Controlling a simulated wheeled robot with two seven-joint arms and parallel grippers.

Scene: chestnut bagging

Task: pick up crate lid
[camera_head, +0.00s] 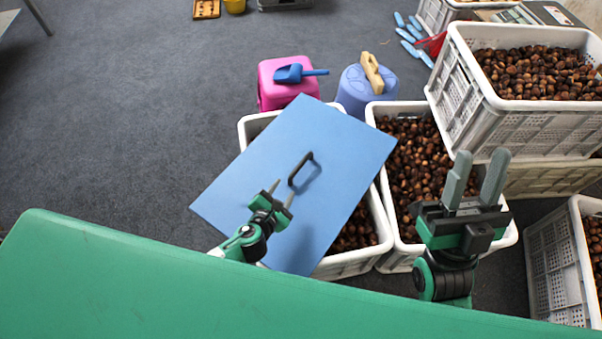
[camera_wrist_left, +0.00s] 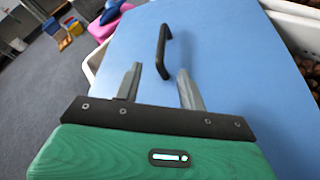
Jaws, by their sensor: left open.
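The crate lid (camera_head: 325,140) is a flat blue board lying askew across the top of a white crate (camera_head: 360,262) of chestnuts. A black handle (camera_head: 301,168) stands up from the lid's middle. My left gripper (camera_head: 283,190) is open and empty over the lid, just short of the handle. In the left wrist view the handle (camera_wrist_left: 161,50) is ahead of the open fingers (camera_wrist_left: 160,80), roughly in line with the gap between them. My right gripper (camera_head: 479,178) has its two fingers apart with nothing between them, above the crate to the right.
A chestnut-filled crate (camera_head: 397,258) stands right of the lidded one. Stacked crates (camera_head: 470,125) are further right. A pink stool (camera_head: 272,96) with a blue scoop (camera_head: 290,74) and a blue stool (camera_head: 353,88) with a brush (camera_head: 372,70) stand behind. Floor at left is clear.

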